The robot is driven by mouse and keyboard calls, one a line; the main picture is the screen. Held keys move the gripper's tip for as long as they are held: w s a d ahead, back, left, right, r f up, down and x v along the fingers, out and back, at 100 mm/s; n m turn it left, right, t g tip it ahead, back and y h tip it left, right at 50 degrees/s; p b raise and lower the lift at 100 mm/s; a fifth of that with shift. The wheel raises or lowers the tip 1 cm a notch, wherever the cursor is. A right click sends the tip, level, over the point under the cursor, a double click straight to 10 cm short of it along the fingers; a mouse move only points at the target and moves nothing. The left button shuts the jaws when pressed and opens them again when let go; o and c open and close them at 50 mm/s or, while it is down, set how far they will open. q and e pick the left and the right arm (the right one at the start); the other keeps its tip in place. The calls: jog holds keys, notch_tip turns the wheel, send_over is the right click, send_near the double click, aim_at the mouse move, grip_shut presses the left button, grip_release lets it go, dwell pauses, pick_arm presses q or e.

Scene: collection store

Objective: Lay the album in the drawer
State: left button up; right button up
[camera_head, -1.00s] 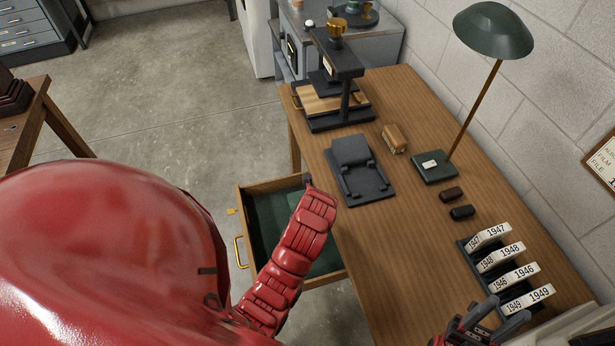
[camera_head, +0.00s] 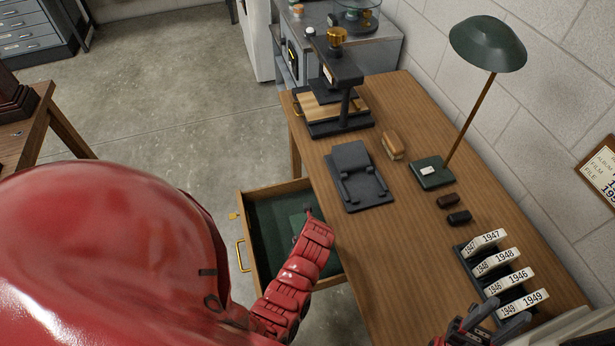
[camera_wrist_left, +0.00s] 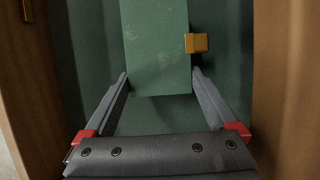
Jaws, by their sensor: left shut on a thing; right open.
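The green album (camera_wrist_left: 157,45), with a small brass clasp (camera_wrist_left: 197,43) on its right edge, lies between the fingers of my left gripper (camera_wrist_left: 160,75) in the left wrist view. That gripper is shut on the album, low inside the open drawer (camera_head: 242,222). The drawer has wooden walls, a dark green lining and a brass handle. How firmly the album rests on the lining is hard to tell. In the head view my red left forearm hides much of the drawer. My right gripper (camera_head: 490,318) is open and empty by the dated rack.
The wooden desk (camera_head: 400,255) holds a press (camera_head: 340,85), a black cradle (camera_head: 357,175), a brush (camera_head: 392,145), a green lamp (camera_head: 488,43), two dark small items and a rack of dated cards (camera_head: 495,265). The desk's front middle is bare.

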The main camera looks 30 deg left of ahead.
pick_arm(q)
jog(key=shift+f, duration=0.6)
jog(key=o, duration=1.2)
jog(key=shift+s, duration=0.1)
jog(key=shift+o, duration=0.2)
jog(key=shift+r, duration=0.1)
jog(key=shift+r, duration=0.25)
jog(key=b+v, duration=0.2)
jog(key=v, duration=1)
jog(key=shift+r+b, duration=0.3)
jog(key=shift+a, duration=0.1)
